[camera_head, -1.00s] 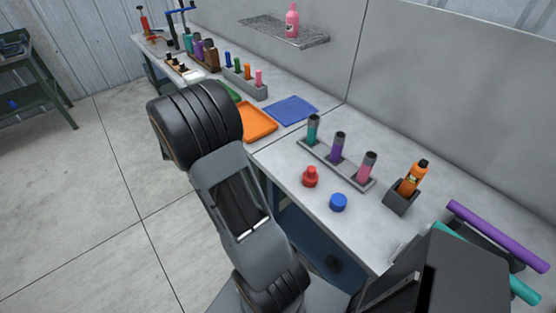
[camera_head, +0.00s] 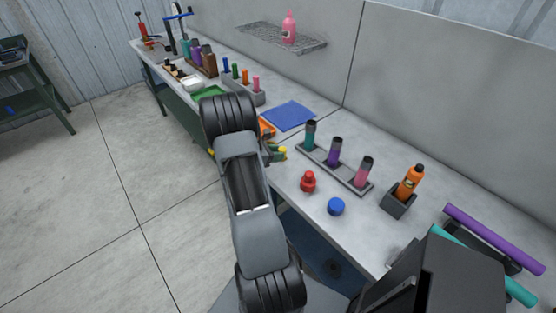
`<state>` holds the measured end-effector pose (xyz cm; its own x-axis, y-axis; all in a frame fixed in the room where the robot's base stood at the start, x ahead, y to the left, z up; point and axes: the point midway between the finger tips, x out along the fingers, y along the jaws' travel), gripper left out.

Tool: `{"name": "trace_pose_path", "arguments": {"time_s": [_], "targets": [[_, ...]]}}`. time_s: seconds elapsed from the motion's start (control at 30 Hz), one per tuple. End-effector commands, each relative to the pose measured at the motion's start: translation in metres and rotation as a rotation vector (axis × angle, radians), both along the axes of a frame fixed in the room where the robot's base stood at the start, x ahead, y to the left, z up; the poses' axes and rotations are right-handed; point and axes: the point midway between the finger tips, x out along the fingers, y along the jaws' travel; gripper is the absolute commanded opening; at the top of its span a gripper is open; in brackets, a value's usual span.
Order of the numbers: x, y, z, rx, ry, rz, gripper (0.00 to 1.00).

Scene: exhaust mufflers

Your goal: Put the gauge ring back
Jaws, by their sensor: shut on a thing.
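My gripper (camera_head: 275,151) shows only in part, at the right side of my arm above the near edge of the bench. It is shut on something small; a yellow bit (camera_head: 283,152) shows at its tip. I cannot tell whether this is the gauge ring, since my arm hides most of the gripper. No other ring can be made out clearly.
On the bench (camera_head: 300,183) are a grey rack (camera_head: 350,181) with teal, purple and pink cylinders, a red part (camera_head: 308,181), a blue cap (camera_head: 336,207), an orange bottle (camera_head: 409,182) in a holder, and a blue mat (camera_head: 289,115). My arm partly covers an orange tray (camera_head: 265,127).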

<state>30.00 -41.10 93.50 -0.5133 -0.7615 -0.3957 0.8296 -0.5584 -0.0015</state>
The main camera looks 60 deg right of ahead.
Motion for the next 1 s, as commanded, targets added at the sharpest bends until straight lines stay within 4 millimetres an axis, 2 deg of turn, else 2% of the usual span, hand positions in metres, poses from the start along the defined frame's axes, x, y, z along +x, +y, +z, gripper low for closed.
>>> {"name": "trace_pose_path", "arguments": {"time_s": [0.23,0.4,0.5,0.93,0.97,1.0], "targets": [[-0.006,-0.012,-0.015,0.001,0.000,-0.001,0.06],[-0.004,-0.010,-0.036,0.002,0.001,0.001,0.06],[-0.004,-0.010,-0.042,0.000,0.000,0.002,0.06],[-0.004,-0.010,-0.048,-0.001,-0.001,0.001,0.06],[-0.004,-0.010,-0.048,0.001,-0.001,0.001,0.33],[-0.004,-0.010,-0.047,0.000,-0.001,0.002,0.37]]}}
